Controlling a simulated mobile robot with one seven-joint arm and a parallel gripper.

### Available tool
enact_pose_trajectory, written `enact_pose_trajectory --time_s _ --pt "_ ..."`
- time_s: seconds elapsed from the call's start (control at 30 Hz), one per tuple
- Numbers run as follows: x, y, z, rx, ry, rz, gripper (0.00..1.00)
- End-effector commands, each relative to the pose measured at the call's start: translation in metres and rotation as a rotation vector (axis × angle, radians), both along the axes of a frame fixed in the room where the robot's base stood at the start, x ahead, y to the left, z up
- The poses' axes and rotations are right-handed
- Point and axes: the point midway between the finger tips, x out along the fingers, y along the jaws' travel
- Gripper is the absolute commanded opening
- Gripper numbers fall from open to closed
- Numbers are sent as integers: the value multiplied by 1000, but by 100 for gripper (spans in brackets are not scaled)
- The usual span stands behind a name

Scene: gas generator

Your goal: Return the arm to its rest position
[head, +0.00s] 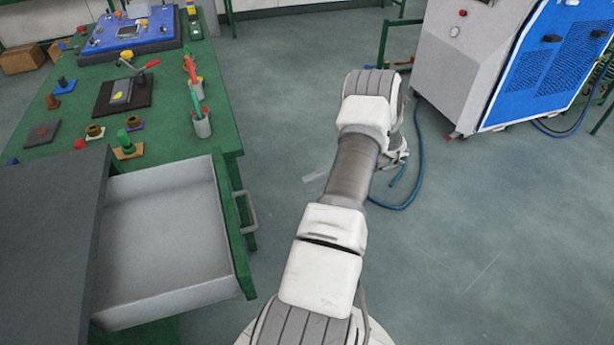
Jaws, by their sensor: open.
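My arm (352,170) reaches up and forward from the bottom centre of the head view, over open floor to the right of the green workbench. It bends downward at its far elbow (370,85). A bit of the lower links shows just right of the arm, near the blue hose. My gripper and its fingers are hidden below or behind the arm. No object shows in contact with the visible arm.
The green workbench (225,120) at left has an open, empty drawer (165,235) with a handle (248,212), close to my arm. Tools and a blue panel (125,35) stand on it. A blue-grey machine (475,50) and hose (420,150) are right.

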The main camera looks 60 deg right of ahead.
Motion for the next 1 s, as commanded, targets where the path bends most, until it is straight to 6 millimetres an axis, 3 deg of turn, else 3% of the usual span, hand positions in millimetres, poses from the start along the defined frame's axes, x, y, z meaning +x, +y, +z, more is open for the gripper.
enact_pose_trajectory --time_s 0.3,0.47,0.7,1.0 --pt "1 0 1 -2 -1 3 47" --pt "17 10 20 -77 -29 68 47" --pt "69 62 87 -383 -177 368 47" --pt "110 148 165 -768 -470 837 47"
